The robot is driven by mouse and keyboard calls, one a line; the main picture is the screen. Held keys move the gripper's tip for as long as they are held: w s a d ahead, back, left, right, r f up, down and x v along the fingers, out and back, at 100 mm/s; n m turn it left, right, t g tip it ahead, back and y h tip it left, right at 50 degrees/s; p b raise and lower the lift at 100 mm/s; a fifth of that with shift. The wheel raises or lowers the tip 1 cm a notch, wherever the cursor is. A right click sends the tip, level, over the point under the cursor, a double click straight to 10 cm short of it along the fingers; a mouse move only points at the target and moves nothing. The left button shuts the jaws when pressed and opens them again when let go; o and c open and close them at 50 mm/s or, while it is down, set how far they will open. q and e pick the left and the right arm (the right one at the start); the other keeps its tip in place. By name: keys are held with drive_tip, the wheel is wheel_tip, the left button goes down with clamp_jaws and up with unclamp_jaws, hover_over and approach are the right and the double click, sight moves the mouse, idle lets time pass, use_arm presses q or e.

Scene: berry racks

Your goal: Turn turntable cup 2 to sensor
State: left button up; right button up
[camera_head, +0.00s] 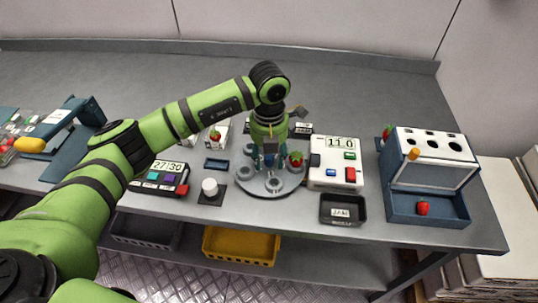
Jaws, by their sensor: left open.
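The grey round turntable (262,189) stands on the bench near its front edge, with several cup holders on it. A strawberry (295,159) sits on its right side, in or on a cup, close to a white instrument. My left gripper (268,168) points down over the turntable's middle and is open. Its fingers hide part of the turntable, and I cannot tell whether they touch it. The white instrument (320,178) reads 11.0 and has coloured buttons. I cannot tell which part is the sensor or which cup is number 2. My right gripper is not in view.
A dark display box (172,170) and a white cylinder on a black pad (210,187) stand left of the turntable. A black tray (342,210) lies front right. A blue rack (408,206) holds a strawberry (423,208) at right. The back of the bench is clear.

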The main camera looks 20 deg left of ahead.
use_arm(q)
wheel_tip(320, 180, up, 12)
idle(0.4)
drive_tip(key=shift+r, duration=0.1)
wheel_tip(320, 180, up, 11)
drive_tip(key=p, duration=0.7)
hover_over(269, 156)
idle(0.4)
idle(0.4)
